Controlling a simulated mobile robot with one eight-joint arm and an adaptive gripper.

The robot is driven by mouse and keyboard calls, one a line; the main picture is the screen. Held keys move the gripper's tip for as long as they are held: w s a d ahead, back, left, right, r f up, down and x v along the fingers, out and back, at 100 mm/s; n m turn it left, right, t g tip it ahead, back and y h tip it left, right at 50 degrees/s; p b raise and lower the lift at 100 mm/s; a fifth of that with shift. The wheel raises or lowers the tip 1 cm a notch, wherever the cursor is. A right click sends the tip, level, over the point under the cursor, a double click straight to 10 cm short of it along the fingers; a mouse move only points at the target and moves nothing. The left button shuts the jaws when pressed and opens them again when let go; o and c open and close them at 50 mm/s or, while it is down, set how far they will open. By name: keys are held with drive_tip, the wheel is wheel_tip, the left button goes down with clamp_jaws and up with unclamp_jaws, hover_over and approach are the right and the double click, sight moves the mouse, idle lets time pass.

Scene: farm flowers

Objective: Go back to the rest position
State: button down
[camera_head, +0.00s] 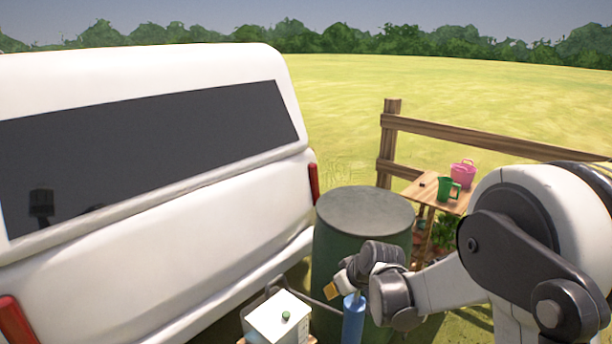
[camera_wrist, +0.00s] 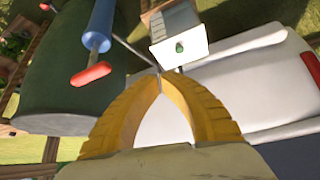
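My gripper (camera_head: 331,291) is at the end of my arm, in front of the dark green barrel (camera_head: 365,240) in the head view. In the wrist view, the two ribbed yellow fingers of my gripper (camera_wrist: 160,74) come together at the tips. I see nothing held between them. A thin rod runs up to the fingertips in the wrist view; I cannot tell whether it touches them.
A blue cylinder (camera_head: 353,320) and a white box with a green knob (camera_head: 275,320) are below my gripper. A white vehicle (camera_head: 150,210) fills the left. A wooden table (camera_head: 430,192) holds a green jug (camera_head: 447,190) and pink bucket (camera_head: 463,174) by a fence (camera_head: 470,137).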

drive_tip(key=s+d+r+m+t+h, duration=0.1)
drive_tip(key=s+d+r+m, duration=0.15)
drive_tip(key=s+r, duration=0.45)
drive_tip(key=s+d+r+m+h, duration=0.1)
drive_tip(key=s+d+r, duration=0.3)
drive_tip(key=s+r, duration=0.2)
drive_tip(key=s+d+r+m+h, duration=0.1)
drive_tip(key=s+d, duration=0.1)
drive_tip(key=s, duration=0.5)
drive_tip(key=s+d+m, duration=0.2)
drive_tip(key=s+d, duration=0.1)
drive_tip(key=s, duration=0.5)
drive_tip(key=shift+r+t+h, duration=0.3)
drive_tip(key=shift+r+h, duration=0.1)
